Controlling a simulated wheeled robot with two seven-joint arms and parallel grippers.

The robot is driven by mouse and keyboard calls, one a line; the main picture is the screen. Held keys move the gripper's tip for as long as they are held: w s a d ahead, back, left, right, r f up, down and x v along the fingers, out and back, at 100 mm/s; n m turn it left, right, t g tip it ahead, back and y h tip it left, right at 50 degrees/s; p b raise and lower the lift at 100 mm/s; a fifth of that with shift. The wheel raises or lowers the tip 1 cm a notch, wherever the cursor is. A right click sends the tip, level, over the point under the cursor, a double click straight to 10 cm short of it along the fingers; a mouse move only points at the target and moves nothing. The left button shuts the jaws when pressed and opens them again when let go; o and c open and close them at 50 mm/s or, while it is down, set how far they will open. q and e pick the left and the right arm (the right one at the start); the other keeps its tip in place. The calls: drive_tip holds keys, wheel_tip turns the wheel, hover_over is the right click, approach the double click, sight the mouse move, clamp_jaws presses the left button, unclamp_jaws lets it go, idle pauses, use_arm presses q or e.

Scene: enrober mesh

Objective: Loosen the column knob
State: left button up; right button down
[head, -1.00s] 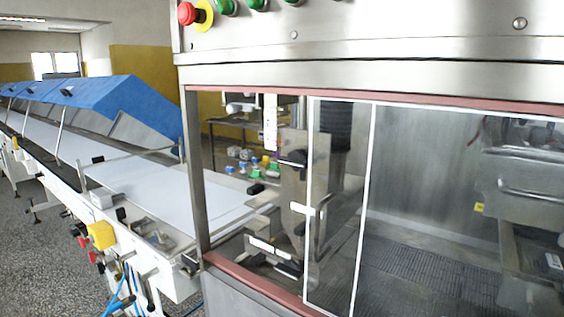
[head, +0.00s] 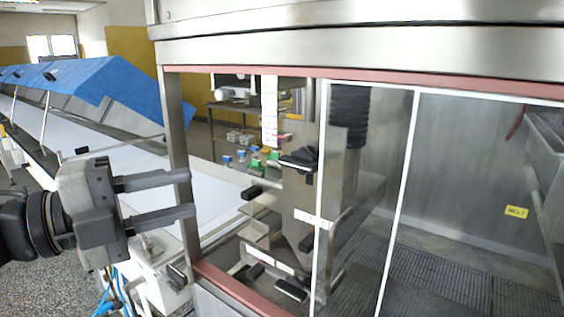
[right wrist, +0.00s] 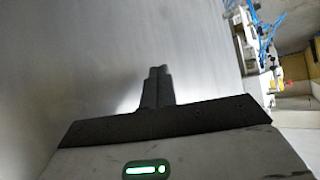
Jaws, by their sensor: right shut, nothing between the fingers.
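In the head view, a metal column plate stands inside the machine's open window, with a black knob (head: 298,160) near its top. Other black handles sit lower, and I cannot tell for certain which one is the column knob. My left gripper (head: 192,193) is open and empty, its two fingers pointing right. It appears beside the window's left post, apart from the black knob. My right gripper (right wrist: 157,72) shows in the right wrist view, shut and empty, in front of a plain grey metal surface. It is not in the head view.
The machine's left post (head: 177,150) and pink lower sill (head: 240,293) frame the opening. A clear white-edged panel (head: 365,190) covers the right part. A conveyor with blue covers (head: 75,88) runs to the left. Small coloured items lie behind the column.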

sight(292, 165)
use_arm(q)
drive_tip(key=x, duration=1.5)
drive_tip(key=shift+w+d+r, duration=0.25)
clamp_jaws()
